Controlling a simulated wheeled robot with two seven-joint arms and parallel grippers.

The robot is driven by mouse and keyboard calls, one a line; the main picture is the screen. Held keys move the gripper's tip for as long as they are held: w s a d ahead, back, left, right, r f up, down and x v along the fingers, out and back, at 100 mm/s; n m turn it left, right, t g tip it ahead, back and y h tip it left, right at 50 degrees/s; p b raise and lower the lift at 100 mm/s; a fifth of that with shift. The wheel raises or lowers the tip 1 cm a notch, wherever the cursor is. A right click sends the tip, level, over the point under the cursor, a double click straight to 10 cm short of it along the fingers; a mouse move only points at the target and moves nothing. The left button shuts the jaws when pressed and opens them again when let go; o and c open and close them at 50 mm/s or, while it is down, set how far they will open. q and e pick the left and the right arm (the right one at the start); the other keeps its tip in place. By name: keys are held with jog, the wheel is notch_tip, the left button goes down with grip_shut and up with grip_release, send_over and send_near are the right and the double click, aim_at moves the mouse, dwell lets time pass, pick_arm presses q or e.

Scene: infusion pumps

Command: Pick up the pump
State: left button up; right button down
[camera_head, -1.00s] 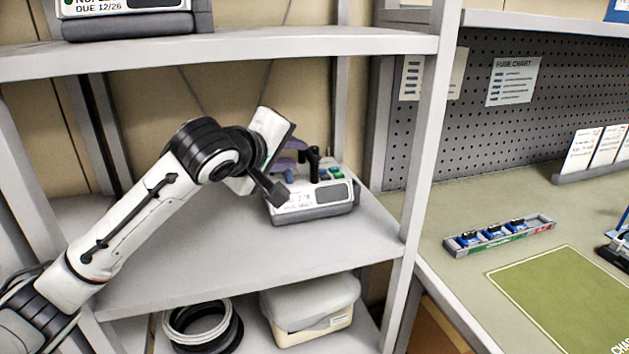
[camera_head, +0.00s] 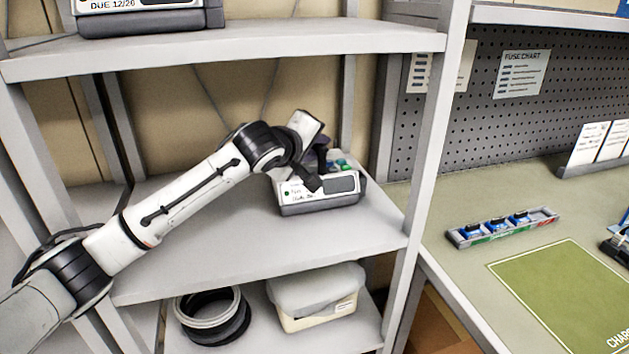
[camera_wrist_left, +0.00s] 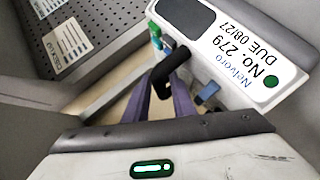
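The pump (camera_head: 318,194) is a grey and white box with a dark screen, a green dot and a black handle. It stands upright on the middle shelf (camera_head: 230,245). My left gripper (camera_wrist_left: 165,98) has two purple fingers, which show apart near the lower end of the black handle (camera_wrist_left: 172,70). I cannot tell whether they touch it. My right gripper is not in view.
Another device (camera_head: 150,18) stands on the upper shelf (camera_head: 250,45). The lower shelf holds coiled hoses (camera_head: 212,315) and a lidded bin (camera_head: 318,295). A shelf post (camera_head: 427,160) stands right of the pump. A workbench with a fuse tray (camera_head: 503,228) lies beyond it.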

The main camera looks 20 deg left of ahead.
pick_arm(q)
grip_shut()
dwell(1.2)
jog(key=shift+r, duration=0.25)
